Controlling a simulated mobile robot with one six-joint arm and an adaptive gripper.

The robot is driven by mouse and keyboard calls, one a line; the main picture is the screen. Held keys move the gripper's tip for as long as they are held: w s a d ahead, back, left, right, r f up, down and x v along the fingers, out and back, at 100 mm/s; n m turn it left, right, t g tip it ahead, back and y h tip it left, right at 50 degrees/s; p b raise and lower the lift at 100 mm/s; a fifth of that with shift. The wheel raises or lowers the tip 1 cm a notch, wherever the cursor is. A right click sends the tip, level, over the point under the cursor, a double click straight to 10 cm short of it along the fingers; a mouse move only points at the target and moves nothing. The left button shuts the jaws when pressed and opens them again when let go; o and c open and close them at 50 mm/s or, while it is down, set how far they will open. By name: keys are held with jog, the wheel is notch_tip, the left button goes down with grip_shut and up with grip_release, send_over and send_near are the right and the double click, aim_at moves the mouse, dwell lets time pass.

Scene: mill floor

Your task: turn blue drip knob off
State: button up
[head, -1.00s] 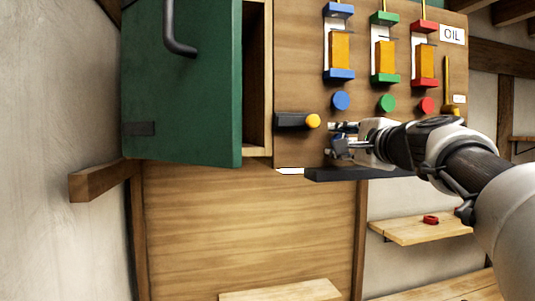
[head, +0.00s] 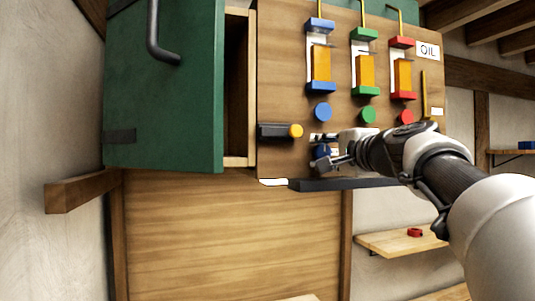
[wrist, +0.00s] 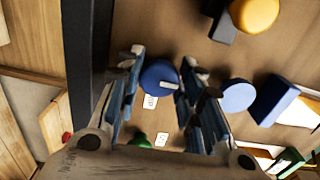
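The blue drip knob (wrist: 160,77) is round with a white pointer mark and sits on the wooden panel under the blue disc (head: 323,112). In the head view the knob (head: 324,151) is partly hidden by my gripper (head: 327,158). In the wrist view my gripper (wrist: 161,85) is open, with one finger on each side of the knob. Small gaps seem to show beside the knob; I cannot tell whether a finger touches it. The white mark lies on the knob's right side in that view.
A yellow knob (head: 296,131) on a dark block is to the left. Green (head: 368,114) and red (head: 405,117) discs are to the right. A dark ledge (head: 335,184) runs below the panel. A green door (head: 165,90) stands open at the left.

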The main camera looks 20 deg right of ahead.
jog(key=o, duration=0.4)
jog(key=shift+s, duration=0.1)
jog(key=s, duration=0.7)
jog(key=shift+s+d, duration=0.1)
jog(key=shift+s, duration=0.1)
